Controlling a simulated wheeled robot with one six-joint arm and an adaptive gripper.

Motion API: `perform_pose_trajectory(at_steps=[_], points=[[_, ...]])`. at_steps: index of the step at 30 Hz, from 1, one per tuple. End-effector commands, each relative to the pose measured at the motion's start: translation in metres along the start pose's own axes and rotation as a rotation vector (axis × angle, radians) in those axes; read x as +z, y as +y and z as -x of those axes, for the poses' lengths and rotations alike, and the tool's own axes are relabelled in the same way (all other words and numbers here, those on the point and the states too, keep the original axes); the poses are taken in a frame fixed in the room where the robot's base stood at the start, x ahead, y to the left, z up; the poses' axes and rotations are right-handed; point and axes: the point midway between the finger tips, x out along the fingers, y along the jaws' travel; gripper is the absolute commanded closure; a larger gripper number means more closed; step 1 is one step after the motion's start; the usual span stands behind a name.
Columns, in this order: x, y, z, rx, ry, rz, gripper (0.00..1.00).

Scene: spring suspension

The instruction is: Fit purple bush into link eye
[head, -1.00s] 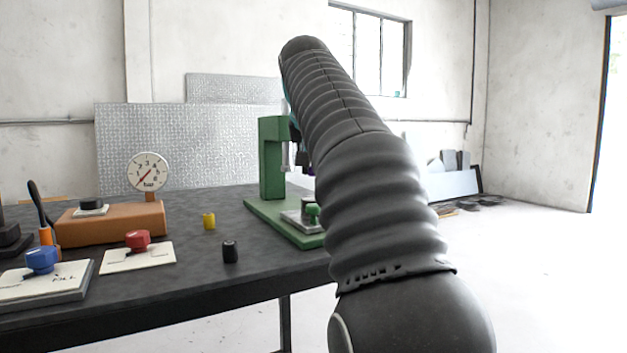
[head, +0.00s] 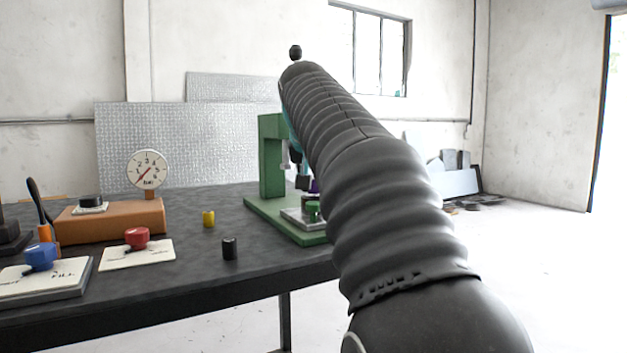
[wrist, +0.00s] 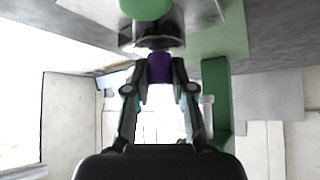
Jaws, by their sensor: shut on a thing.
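The purple bush (wrist: 160,68) is between the fingertips of my gripper (wrist: 159,76), which is shut on it. In the head view, a bit of the purple bush (head: 314,186) shows beside my arm, close above the plate on the green press base. In the wrist view, a shiny dark metal piece (wrist: 156,42) lies just beyond the bush. It may be the link eye, but its hole is not clear. I cannot tell whether the bush touches it. My arm hides much of this area in the head view.
The green press (head: 271,160) stands beside my gripper; its column (wrist: 216,95) is close on the right in the wrist view. A green knob (head: 313,208) sits on the plate. Yellow (head: 208,219) and black (head: 229,248) bushes stand on the bench, left of the press.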

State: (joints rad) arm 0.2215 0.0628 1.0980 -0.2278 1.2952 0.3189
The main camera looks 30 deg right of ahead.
Motion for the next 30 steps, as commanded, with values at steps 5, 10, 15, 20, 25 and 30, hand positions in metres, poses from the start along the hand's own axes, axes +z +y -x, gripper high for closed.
perform_pose_trajectory(at_steps=[5, 10, 15, 20, 25, 30], points=[[0.003, 0.0, -0.003, 0.0, 0.001, 0.0, 0.74], [0.003, 0.0, -0.003, 0.0, 0.0, 0.0, 0.52], [0.003, 0.0, -0.003, 0.0, 0.0, 0.0, 0.52], [-0.003, 0.0, 0.004, 0.0, 0.0, 0.0, 0.52], [-0.005, -0.001, 0.026, -0.002, 0.003, 0.001, 0.52], [-0.005, 0.0, 0.062, -0.002, 0.004, 0.0, 0.52]])
